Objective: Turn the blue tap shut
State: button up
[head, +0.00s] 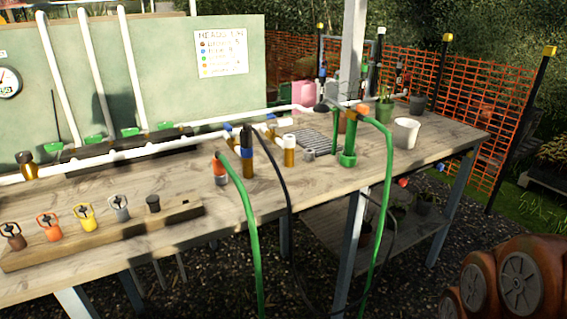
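Several small parts with blue on them show in the head view, and I cannot tell for sure which is the blue tap. An upright brass fitting (248,170) with a blue band and dark top stands at the middle of the bench. A small blue piece (228,127) sits on the white pipe just left of it. Another blue piece (271,117) is on a brass fitting to the right. These are too small to tell any handle's angle. My gripper is not in view; the orange rounded links at the lower right look like my arm.
A wooden bench (330,180) carries a rack of coloured connectors (120,232), a green stand (349,152) and a white cup (406,133). Green hoses (250,225) and a black hose (290,225) hang over the front edge. An orange mesh fence (480,105) stands behind.

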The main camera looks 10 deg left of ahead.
aim_at(229, 129)
jog(key=k, duration=0.45)
jog(key=u, duration=0.85)
jog(key=i, duration=1.15)
jog(key=u, duration=0.95)
